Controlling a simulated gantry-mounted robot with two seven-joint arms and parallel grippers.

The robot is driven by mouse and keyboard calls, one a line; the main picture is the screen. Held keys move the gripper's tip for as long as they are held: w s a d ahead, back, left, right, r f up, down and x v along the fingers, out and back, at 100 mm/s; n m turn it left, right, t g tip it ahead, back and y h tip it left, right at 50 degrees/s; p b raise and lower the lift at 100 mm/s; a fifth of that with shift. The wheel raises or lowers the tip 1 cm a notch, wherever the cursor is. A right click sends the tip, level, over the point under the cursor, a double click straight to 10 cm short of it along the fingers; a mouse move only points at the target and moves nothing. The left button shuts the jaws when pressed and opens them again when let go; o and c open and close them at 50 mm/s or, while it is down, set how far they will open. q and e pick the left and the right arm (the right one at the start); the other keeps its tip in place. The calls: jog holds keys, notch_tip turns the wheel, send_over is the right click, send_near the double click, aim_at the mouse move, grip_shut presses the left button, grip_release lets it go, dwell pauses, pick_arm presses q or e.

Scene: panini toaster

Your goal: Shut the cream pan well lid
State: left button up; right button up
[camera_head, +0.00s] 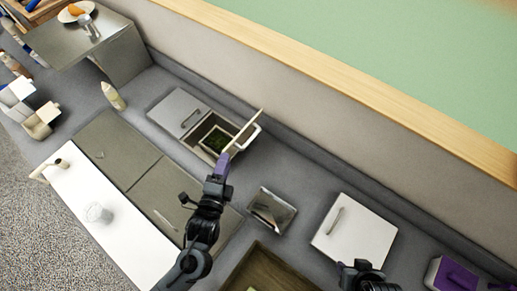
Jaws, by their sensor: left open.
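The cream pan well lid (245,131) stands raised and tilted on the right side of a square well (201,139) with green contents. My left gripper (223,163) has purple fingers and is just in front of the well, by the lower end of the raised lid. It is open, and no object shows between its fingers. I cannot tell whether it touches the lid. Part of my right gripper (363,270) shows at the bottom edge. Its fingers are not clear, so its state is hidden.
A grey lid (175,108) lies flat left of the well. A small metal container (271,210) and a white handled lid (354,235) are to the right. A bottle (113,96) stands to the left. A wall runs behind the counter.

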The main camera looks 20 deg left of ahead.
pick_arm(q)
jog(key=m+t+b, duration=0.1)
jog(key=b, duration=0.3)
send_near(249, 140)
jog(key=s+f, duration=0.1)
jog(key=shift+h, duration=0.4)
jog(key=w, duration=0.7)
jog(key=w+a, duration=0.1)
jog(key=w, duration=0.3)
jog(key=shift+w+r, duration=0.2)
pick_arm(e)
notch_tip(249, 140, down, 7)
jog(key=shift+s+d, duration=0.2)
jog(key=shift+d, duration=0.1)
pick_arm(q)
grip_shut()
pick_arm(e)
jog(key=shift+a, duration=0.15)
